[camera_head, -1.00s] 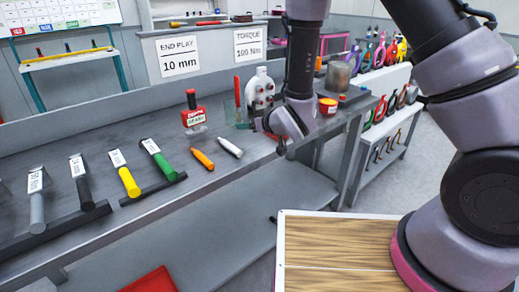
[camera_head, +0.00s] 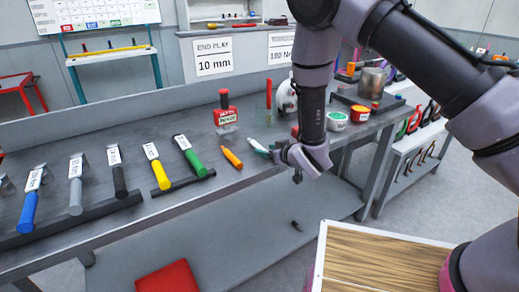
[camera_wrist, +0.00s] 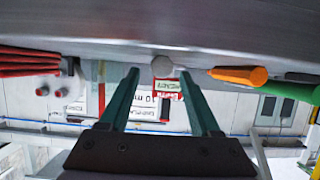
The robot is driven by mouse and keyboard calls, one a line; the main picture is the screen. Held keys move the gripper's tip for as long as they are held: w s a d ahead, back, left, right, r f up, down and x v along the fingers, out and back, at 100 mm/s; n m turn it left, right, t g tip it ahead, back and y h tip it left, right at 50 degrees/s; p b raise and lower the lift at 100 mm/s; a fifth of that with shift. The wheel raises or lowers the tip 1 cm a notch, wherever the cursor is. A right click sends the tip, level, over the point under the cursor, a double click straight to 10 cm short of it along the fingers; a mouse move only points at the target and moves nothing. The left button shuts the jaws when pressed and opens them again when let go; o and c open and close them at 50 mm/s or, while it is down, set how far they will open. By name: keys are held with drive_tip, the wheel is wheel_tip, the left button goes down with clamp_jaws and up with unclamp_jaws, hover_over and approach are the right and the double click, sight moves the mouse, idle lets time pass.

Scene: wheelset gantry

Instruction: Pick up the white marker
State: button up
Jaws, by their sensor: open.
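The white marker (camera_head: 254,142) lies on the grey bench to the right of the orange marker (camera_head: 232,158). My gripper (camera_head: 271,153) is at its near right end and partly hides it in the head view. In the wrist view a pale, many-sided marker end (camera_wrist: 162,67) shows at the bench edge, between the two teal fingertips of my gripper (camera_wrist: 159,77). There is a gap on both sides of it. My gripper is open and empty. The orange marker (camera_wrist: 238,74) is outside the fingers, to the right.
A green-handled tool (camera_head: 190,157) and a yellow-handled one (camera_head: 158,168) lie on a dark rail left of the markers. A red-capped bottle (camera_head: 225,113) stands behind. Green-rimmed tub (camera_head: 337,121) and red tub (camera_head: 360,114) stand to the right. A wood-topped box (camera_head: 380,262) is in front.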

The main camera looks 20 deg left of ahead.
sight(263, 149)
drive_tip(key=shift+x, duration=1.25)
clamp_jaws()
wheel_tip(263, 149, up, 10)
